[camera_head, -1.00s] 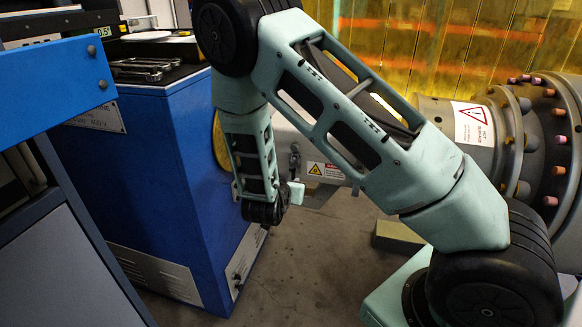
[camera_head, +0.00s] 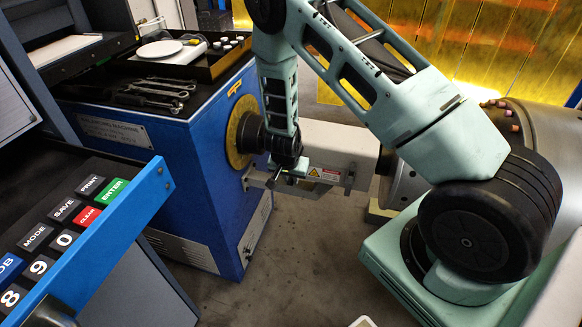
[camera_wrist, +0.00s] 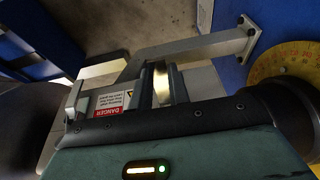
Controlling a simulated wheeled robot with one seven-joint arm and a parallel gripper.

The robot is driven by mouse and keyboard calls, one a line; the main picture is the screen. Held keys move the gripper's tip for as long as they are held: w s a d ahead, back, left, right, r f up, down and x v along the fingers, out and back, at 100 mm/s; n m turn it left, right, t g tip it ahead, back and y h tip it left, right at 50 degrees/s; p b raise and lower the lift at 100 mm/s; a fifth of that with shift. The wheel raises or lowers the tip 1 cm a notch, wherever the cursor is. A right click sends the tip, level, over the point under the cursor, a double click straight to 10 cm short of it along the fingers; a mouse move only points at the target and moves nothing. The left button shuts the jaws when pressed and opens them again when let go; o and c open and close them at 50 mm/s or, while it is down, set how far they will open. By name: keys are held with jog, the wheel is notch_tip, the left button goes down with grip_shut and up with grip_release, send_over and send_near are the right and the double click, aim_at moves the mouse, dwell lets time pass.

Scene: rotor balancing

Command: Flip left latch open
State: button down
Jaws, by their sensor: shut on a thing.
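My gripper (camera_head: 287,174) hangs at the guard's left end, beside the machine's yellow dial. In the wrist view, my gripper's two dark fingers (camera_wrist: 162,86) are closed around a narrow, bright metal piece, which appears to be the left latch (camera_wrist: 161,82). The latch is mostly hidden between the fingers, so its exact angle cannot be told. A second small upright latch (camera_wrist: 75,101) stands at the far end, past the danger label.
A grey bracket bar (camera_wrist: 195,48) bolted to the blue machine (camera_head: 190,150) runs close to my fingers. The yellow dial (camera_head: 240,130) is close by. A control panel with a keypad (camera_head: 62,235) stands at the left front. Wrenches (camera_head: 155,92) lie on the machine top.

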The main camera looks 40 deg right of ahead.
jog(key=shift+r+g+y+p, duration=0.5)
jog(key=shift+r+y+p, duration=0.1)
jog(key=shift+p, duration=0.75)
jog(key=shift+f, duration=0.15)
jog(key=c, duration=1.3)
grip_release()
jog(key=r, duration=0.5)
jog(key=s+a+r+p, duration=0.1)
jog(key=r, duration=0.5)
jog(key=a+r, duration=0.1)
jog(key=r, duration=0.5)
jog(key=shift+s+r, duration=0.15)
jog(key=shift+s, duration=0.2)
